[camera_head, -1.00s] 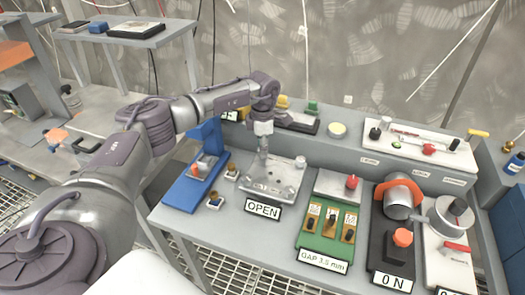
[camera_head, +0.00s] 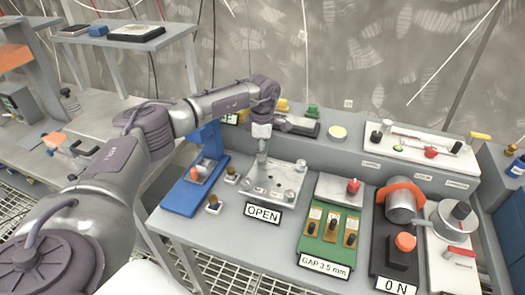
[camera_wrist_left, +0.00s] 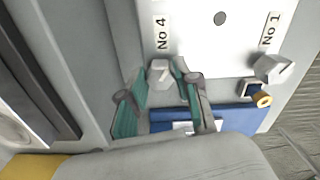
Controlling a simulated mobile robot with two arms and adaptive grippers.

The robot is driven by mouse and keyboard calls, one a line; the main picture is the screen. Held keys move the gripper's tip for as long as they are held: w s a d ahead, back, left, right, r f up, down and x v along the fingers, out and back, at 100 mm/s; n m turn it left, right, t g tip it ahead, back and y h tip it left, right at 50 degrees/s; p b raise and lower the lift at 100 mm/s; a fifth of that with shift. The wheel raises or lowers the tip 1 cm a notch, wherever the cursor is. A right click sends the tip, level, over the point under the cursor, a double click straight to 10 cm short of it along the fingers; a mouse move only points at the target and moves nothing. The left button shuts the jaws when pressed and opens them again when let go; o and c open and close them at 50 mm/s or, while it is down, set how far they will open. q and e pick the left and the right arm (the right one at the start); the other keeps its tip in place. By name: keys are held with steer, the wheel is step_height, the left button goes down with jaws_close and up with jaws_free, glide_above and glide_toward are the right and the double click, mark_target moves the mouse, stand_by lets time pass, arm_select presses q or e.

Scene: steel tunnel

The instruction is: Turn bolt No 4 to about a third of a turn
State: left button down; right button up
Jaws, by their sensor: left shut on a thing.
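The grey metal plate (camera_head: 290,192) lies on the bench behind the OPEN sign (camera_head: 263,214). Bolt No 4 (camera_wrist_left: 160,73), a pale bolt head beside its "No 4" label, shows in the left wrist view. My left gripper (camera_head: 262,158) points down at the plate's back-left part. In the wrist view its two fingers (camera_wrist_left: 165,82) are around the bolt head and shut on it. Bolt No 1 (camera_wrist_left: 272,68) stands free to the right. In the head view the gripper and arm hide bolt No 4. My right gripper is not in view.
A blue stand (camera_head: 188,195) is close on the left of the plate. Small brass-topped pieces (camera_head: 213,204) stand between them. A green gauge block (camera_head: 326,240) and a black ON switch unit (camera_head: 400,255) stand to the right. A raised ledge (camera_head: 340,150) runs behind.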

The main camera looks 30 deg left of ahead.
arm_select(q)
steer(key=c, duration=0.8)
jaws_free()
steer(key=shift+r, duration=0.1)
step_height(320, 180, up, 12)
steer(key=shift+f, duration=0.1)
